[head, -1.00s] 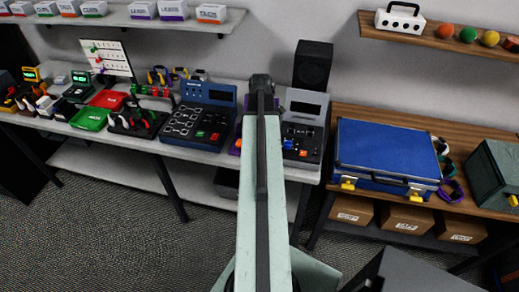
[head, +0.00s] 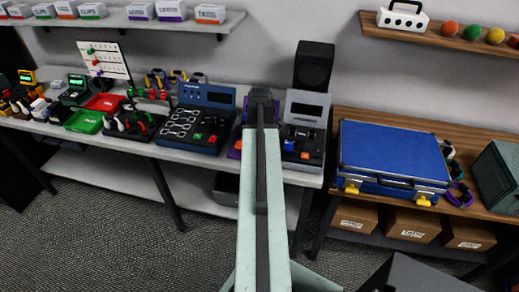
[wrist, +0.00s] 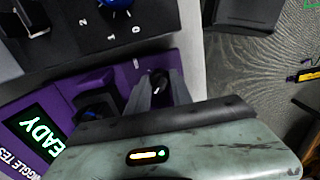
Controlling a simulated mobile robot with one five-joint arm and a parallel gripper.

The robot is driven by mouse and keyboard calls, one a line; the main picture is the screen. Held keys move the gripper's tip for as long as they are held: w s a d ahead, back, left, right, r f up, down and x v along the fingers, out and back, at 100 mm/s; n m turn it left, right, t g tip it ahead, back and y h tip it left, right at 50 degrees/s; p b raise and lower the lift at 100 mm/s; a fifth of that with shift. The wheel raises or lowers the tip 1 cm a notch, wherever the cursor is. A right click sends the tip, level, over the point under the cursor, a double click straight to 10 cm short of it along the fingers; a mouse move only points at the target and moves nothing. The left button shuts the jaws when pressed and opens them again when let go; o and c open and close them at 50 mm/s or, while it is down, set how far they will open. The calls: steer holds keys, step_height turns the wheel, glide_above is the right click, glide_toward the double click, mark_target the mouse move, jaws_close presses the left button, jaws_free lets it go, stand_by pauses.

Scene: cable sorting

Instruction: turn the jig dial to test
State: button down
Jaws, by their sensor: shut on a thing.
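My gripper (wrist: 159,78) is shut on this dial. I cannot read any dial positions around it.
A black box (wrist: 85,25) with a blue knob marked 0 and 1 is close to the jig; it also shows in the head view (head: 305,140). A blue tester (head: 200,118) stands left, a speaker (head: 314,66) behind, and a blue case (head: 393,150) on the right bench.

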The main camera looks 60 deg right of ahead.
steer(key=m, duration=0.4)
steer(key=shift+m, duration=0.4)
steer(key=m, duration=0.4)
steer(key=shift+m, duration=0.3)
steer(key=m, duration=0.4)
steer(key=shift+m, duration=2.2)
steer(key=c, duration=1.1)
jaws_free()
